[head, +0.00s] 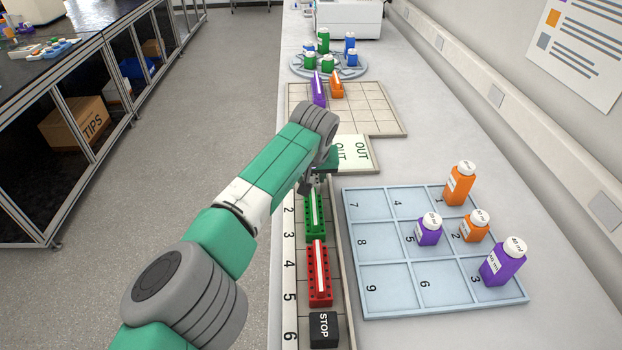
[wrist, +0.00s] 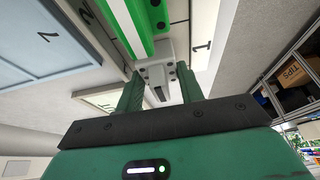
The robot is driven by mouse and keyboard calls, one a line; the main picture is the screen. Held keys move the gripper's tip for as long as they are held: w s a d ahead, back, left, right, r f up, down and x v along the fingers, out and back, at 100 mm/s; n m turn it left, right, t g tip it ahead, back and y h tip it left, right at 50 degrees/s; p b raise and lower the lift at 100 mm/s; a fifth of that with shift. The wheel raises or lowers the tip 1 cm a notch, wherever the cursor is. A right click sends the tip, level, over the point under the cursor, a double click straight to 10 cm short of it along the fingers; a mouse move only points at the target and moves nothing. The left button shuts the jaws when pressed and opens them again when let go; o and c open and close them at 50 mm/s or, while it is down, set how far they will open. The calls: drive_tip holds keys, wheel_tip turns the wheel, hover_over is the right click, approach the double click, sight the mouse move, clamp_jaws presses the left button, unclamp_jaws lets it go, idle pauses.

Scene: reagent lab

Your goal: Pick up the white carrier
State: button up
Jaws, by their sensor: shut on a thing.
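In the head view my wrist and gripper hide the carrier. I cannot tell whether it still touches the strip.
On the numbered strip (head: 289,270) stand a green carrier (head: 315,230), a red carrier (head: 319,290) and a black STOP block (head: 323,329). The OUT tile (head: 357,153) lies beyond. A numbered tray (head: 378,303) with purple and orange bottles is to the right.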

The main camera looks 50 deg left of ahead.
wheel_tip(320, 180, up, 10)
drive_tip(key=p, duration=0.3)
